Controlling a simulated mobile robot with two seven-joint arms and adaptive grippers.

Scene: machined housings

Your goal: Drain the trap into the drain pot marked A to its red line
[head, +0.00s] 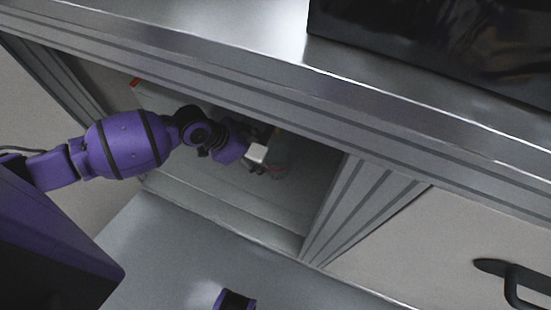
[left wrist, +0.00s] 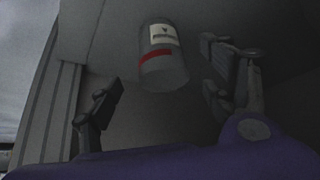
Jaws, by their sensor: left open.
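In the left wrist view a clear grey pot (left wrist: 163,73) with a white label and a red band shows between and beyond my left gripper's fingers. The label's print is too small to read, so I cannot tell whether it is marked A. I cannot tell how full the pot is. My left gripper (left wrist: 162,80) is open, with a finger to each side of the pot and no clear contact. In the head view my left gripper (head: 268,160) reaches into the open bay under the counter. The trap cannot be made out. My right gripper is not in view.
The counter's metal edge (head: 230,60) runs above the bay, and a ribbed post (head: 335,215) bounds it on the right. A closed panel with a black handle (head: 512,285) lies farther right. A dark box (head: 440,40) stands on the counter.

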